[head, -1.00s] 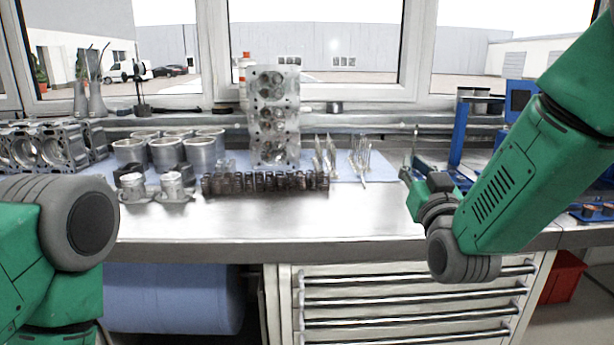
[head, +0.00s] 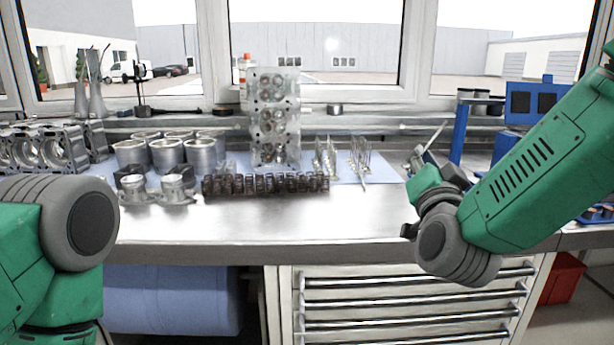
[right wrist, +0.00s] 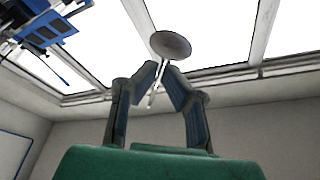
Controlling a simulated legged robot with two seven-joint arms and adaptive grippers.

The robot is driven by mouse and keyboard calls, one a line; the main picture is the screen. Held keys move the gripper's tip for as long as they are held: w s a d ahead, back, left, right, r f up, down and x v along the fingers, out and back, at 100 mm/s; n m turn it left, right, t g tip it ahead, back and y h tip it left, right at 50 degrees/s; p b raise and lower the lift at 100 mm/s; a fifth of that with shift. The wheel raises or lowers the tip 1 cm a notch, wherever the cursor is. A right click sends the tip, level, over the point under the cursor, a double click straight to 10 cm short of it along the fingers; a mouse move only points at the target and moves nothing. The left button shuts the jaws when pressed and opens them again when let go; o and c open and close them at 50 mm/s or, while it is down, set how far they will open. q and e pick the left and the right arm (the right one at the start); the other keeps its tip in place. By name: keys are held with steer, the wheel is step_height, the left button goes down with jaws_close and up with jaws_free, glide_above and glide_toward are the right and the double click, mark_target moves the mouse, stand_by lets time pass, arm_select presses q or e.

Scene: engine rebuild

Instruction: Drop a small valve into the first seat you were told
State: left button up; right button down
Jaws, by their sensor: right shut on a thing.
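My right gripper (right wrist: 158,84) is shut on a small valve in the right wrist view. The valve's round grey head (right wrist: 171,45) sticks out beyond the fingertips, and its thin stem runs down between the fingers. In the head view the right gripper (head: 428,156) points up over the right part of the bench, and the valve is too small to make out clearly there. The cylinder head (head: 273,118) stands upright at the back centre, its round chambers facing me. Several valves (head: 360,162) stand to its right, apart from the gripper. My left gripper is out of view.
A row of dark springs (head: 265,184) lies in front of the cylinder head. Pistons (head: 173,190), cylinder liners (head: 168,154) and an engine block (head: 45,148) stand to the left. A blue frame (head: 457,140) stands at the right. The bench front (head: 300,222) is clear.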

steer(key=m+g+y+b, duration=0.1)
steer(key=m+g+b, duration=0.1)
steer(key=m, duration=0.7)
steer(key=m+g+y+b, duration=0.1)
steer(key=m+b, duration=0.3)
steer(key=m, duration=0.5)
steer(key=m+g+y+b, duration=0.1)
steer(key=m+g+b, duration=0.2)
steer(key=m, duration=0.6)
steer(key=shift+d+m+b, duration=0.15)
steer(key=shift+m+b, duration=0.15)
steer(key=shift+b, duration=0.05)
